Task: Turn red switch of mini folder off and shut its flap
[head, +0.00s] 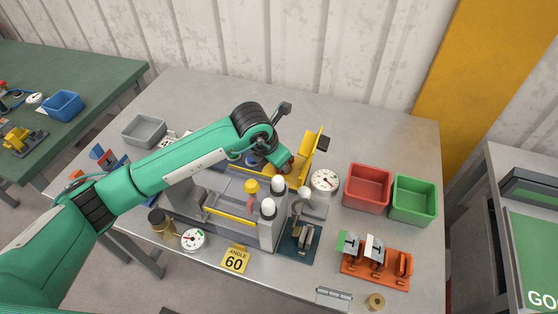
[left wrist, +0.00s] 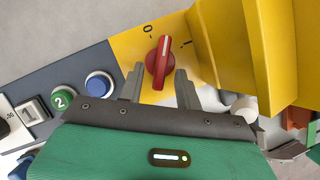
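The red switch (left wrist: 160,62) sits on a yellow plate (left wrist: 157,30) marked 0 and I in the left wrist view. Its white line points roughly upward, between the two marks. My left gripper (left wrist: 158,82) is open, with one finger on each side of the switch's lower end; I cannot tell whether they touch it. In the head view the mini folder (head: 232,200) stands mid-table under my left arm, which hides the switch. A yellow upright part (head: 312,155), possibly the flap, rises at its back right and looks raised. My right gripper is out of view.
A green button (left wrist: 63,98) and a blue button (left wrist: 100,84) lie left of the switch. A red bin (head: 368,188) and a green bin (head: 413,199) stand right of the folder. A grey bin (head: 144,131) stands at the left. The table's back is clear.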

